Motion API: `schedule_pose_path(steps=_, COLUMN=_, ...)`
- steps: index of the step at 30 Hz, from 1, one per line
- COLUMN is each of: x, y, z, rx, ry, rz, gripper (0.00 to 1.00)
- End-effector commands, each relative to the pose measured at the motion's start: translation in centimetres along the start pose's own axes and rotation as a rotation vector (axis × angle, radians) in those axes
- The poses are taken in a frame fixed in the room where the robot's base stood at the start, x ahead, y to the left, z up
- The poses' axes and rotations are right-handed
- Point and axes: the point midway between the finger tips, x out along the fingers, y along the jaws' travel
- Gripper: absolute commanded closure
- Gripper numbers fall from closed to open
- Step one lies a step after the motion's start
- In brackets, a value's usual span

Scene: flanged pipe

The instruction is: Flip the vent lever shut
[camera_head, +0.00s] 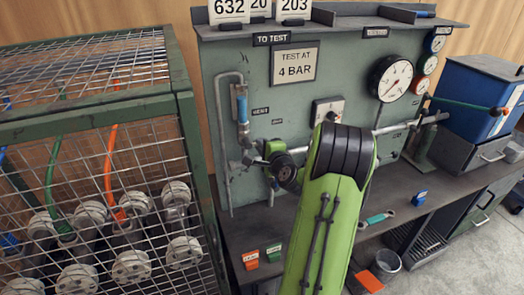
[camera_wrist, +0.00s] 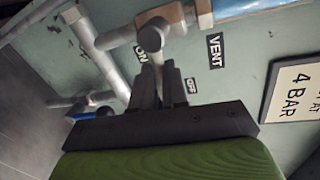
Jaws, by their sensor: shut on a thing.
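The vent valve (camera_wrist: 152,37) is a grey round hub on the pipework in the wrist view, near the VENT label (camera_wrist: 215,50). Its lever (camera_wrist: 156,75) runs from the hub down between my fingers, between the ON mark and the OFF label (camera_wrist: 193,86). My gripper (camera_wrist: 155,85) is shut on the lever; the fingers hide its far end. In the head view the valve area (camera_head: 247,155) shows at the left of the green panel, and my own wrist and arm hide most of the gripper.
A green wire cage (camera_head: 90,105) with flanged pipes stands close on the left. A pressure gauge (camera_head: 391,78) and the TEST AT 4 BAR sign (camera_head: 296,66) are on the panel.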

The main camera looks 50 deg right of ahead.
Motion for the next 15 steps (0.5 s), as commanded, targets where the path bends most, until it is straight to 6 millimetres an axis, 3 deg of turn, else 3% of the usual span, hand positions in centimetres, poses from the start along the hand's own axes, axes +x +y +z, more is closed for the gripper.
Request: schedule_pose_path(steps=15, x=-0.12, y=-0.57, z=0.15, rx=-0.157, ry=0.030, rz=0.001, gripper=1.00)
